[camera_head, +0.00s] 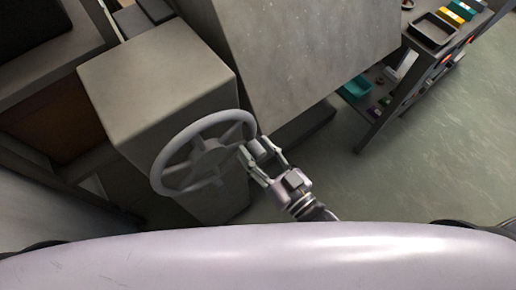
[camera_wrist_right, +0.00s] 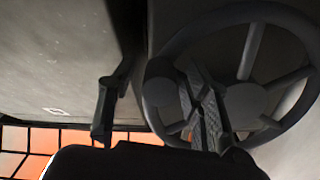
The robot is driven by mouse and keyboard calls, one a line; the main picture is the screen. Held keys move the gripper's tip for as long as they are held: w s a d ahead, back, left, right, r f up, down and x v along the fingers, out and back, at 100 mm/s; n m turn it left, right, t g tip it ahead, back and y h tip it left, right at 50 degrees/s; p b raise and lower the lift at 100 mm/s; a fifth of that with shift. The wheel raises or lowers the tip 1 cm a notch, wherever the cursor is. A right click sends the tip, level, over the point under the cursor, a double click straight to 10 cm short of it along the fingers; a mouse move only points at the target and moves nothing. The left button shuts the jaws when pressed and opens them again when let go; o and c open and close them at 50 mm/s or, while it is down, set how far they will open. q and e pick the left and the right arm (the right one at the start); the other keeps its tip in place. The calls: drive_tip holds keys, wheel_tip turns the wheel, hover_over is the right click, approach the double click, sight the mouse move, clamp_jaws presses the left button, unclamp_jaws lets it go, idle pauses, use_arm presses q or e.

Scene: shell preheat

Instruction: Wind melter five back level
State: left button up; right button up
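A grey spoked handwheel (camera_head: 209,161) is mounted on the front of a grey box-shaped housing (camera_head: 155,80). It also shows large in the right wrist view (camera_wrist_right: 243,104). My right gripper (camera_head: 259,158) is at the wheel's right rim in the head view, with its fingers spread. In the right wrist view the fingers (camera_wrist_right: 155,108) stand apart, one overlapping the wheel and the other to the left of its rim. The rim appears between them; I cannot tell whether they touch it. No number marking is readable. My left gripper is out of view.
A large grey slab-like body (camera_head: 310,50) stands right beside the housing. A shelf rack (camera_head: 397,97) with a dark tray (camera_head: 433,30) and coloured items is at the upper right. Open green floor (camera_head: 440,150) lies to the right. Dark equipment with a brown panel (camera_head: 55,120) is at the left.

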drive_tip(key=shift+d, duration=0.1)
clamp_jaws()
idle(0.6)
